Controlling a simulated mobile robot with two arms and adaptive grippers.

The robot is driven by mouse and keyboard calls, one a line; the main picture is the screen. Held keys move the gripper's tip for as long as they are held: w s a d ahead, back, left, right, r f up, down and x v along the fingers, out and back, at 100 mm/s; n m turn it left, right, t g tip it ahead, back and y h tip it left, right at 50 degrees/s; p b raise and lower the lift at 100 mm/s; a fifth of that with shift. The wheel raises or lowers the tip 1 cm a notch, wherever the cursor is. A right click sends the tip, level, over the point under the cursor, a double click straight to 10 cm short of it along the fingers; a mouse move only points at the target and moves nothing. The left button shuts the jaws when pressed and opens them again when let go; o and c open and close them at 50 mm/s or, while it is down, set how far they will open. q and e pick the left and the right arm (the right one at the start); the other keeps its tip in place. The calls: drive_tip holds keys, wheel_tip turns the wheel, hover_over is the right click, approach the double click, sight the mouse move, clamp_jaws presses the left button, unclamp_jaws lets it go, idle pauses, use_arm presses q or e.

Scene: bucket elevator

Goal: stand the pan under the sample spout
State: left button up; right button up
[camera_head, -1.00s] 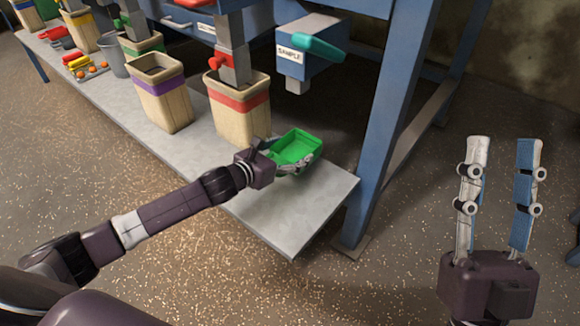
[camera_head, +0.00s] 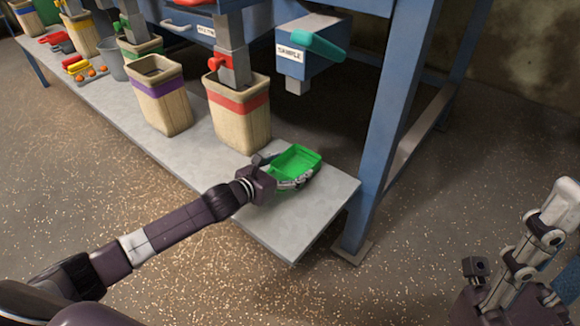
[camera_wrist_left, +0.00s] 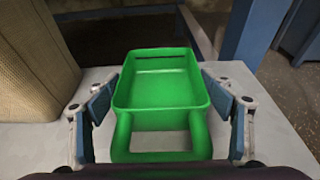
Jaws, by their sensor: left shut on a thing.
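The green pan (camera_head: 296,163) is at the right end of the grey shelf, empty, its open top up. The wrist view shows the pan (camera_wrist_left: 160,62) level between the two fingers, its loop handle towards me. My left gripper (camera_head: 284,172) is shut on the pan. The pan is at or just above the shelf; I cannot tell if it touches. The sample spout (camera_head: 297,86) sticks down from the blue box labelled SAMPLE, above and behind the pan in the picture. My right gripper (camera_head: 545,235) is at the lower right, away from the shelf, partly cut off; its opening is unclear.
A red-banded sack (camera_head: 240,120) stands left of the pan, with a purple-banded sack (camera_head: 160,105) beyond it. A blue post (camera_head: 385,130) rises just right of the grey shelf (camera_head: 290,235). The shelf's front right corner is bare. A teal handle (camera_head: 318,46) is on the SAMPLE box.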

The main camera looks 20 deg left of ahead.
use_arm(q)
drive_tip(key=o, duration=1.2)
drive_tip(key=shift+f, duration=0.1)
